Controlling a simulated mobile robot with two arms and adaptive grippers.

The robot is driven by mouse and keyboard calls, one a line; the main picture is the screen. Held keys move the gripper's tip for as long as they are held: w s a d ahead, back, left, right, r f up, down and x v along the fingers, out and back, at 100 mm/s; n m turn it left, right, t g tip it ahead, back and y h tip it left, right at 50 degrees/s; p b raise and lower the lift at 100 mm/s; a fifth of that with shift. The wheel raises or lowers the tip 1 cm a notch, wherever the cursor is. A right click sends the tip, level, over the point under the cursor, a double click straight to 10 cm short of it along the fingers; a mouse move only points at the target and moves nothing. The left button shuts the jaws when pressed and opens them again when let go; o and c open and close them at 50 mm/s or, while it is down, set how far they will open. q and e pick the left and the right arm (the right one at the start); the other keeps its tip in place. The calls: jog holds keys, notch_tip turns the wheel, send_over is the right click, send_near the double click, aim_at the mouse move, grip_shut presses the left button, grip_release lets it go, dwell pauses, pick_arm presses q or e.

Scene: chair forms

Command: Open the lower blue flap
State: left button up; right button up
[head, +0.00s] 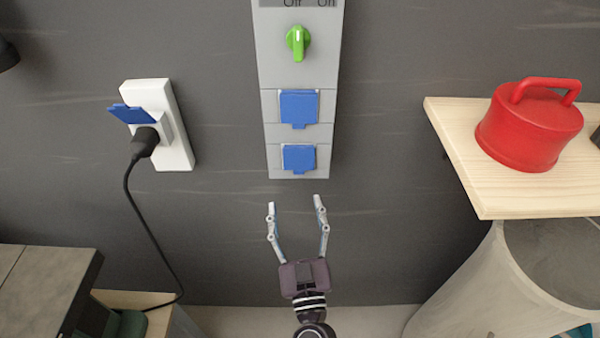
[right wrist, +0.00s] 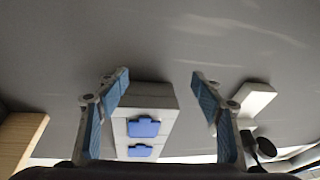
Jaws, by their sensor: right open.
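A grey wall panel (head: 320,50) carries a green knob and two blue flaps, one above the other. The lower blue flap (head: 299,157) is closed, with a small tab at its bottom edge. The upper blue flap (head: 299,108) is also closed. My right gripper (head: 295,201) is open and empty, its fingertips below the panel's bottom end and apart from the flap in the picture. In the right wrist view, which appears upside down, the lower flap (right wrist: 145,128) shows between the open fingers (right wrist: 160,74), farther off. My left gripper is not in view.
A white socket box (head: 178,145) with a raised blue flap and black plug (head: 144,142) is on the wall at left; its cable hangs down. A wooden shelf (head: 470,180) with a red lidded object (head: 530,130) juts out at right. The wall around the panel is clear.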

aim_at(299, 169)
jog(key=s+r+m+h, duration=0.1)
jog(key=r, duration=0.2)
jog(key=s+r+m+h, duration=0.1)
jog(key=r, duration=0.2)
jog(key=s+d+r+m+h, duration=0.1)
jog(key=r, duration=0.2)
jog(key=shift+s+r+m, duration=0.3)
jog(key=shift+s+r, duration=0.05)
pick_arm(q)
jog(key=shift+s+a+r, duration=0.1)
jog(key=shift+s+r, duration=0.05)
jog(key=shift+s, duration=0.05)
pick_arm(e)
jog(key=w+g, duration=0.1)
jog(key=w+r+g, duration=0.1)
jog(key=w, duration=0.1)
jog(key=shift+w+a+r+g, duration=0.15)
jog(key=shift+w+r+g, duration=0.05)
jog(key=shift+w+g, duration=0.1)
jog(key=shift+c, duration=0.3)
